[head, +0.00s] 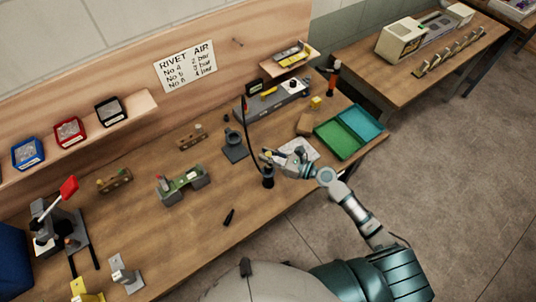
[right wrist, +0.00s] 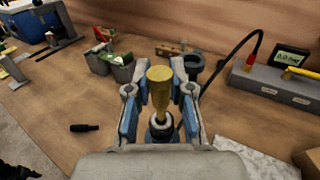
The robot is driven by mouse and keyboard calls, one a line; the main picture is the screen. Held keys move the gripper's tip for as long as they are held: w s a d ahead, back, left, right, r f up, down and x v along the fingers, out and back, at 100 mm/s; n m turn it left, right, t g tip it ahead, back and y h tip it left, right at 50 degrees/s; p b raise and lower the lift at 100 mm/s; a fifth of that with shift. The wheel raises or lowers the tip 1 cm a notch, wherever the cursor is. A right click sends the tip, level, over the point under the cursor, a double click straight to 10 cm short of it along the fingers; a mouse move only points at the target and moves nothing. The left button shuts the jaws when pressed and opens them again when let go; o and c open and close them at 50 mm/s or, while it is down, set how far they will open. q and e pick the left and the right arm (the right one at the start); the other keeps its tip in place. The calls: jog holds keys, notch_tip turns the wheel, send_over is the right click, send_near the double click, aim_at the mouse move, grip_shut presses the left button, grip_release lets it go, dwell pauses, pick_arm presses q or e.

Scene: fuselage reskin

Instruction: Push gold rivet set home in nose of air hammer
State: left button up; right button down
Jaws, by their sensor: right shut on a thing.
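The gold rivet set (right wrist: 160,88) stands upright between my right gripper's blue-padded fingers in the right wrist view, wide end up. Its narrow end points down at the dark nose ring of the air hammer (right wrist: 160,128); I cannot tell how deep it sits. In the head view the air hammer (head: 268,179) stands nose up on the bench, with a black hose beside it. My right gripper (head: 270,155) is just above it, shut on the gold rivet set. The fingers partly hide the hammer. My left gripper is not in view.
A black pin-like tool (head: 229,217) lies on the bench left of the hammer. A dark cup-shaped stand (head: 234,150) is behind it. A green tray (head: 340,139) and a white speckled pad (head: 306,149) are to the right. The front bench is mostly clear.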

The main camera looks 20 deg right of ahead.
jog(key=shift+d, duration=0.15)
dwell(0.7)
jog(key=shift+p, duration=0.45)
jog(key=shift+s+f+b, duration=0.1)
jog(key=shift+f+b, duration=1.15)
jog(key=shift+f, duration=0.5)
jog(key=c, duration=1)
grip_release()
jog(key=shift+o, duration=0.2)
jog(key=v, duration=1.1)
jog(key=shift+s+d, duration=0.2)
jog(key=shift+d, duration=0.15)
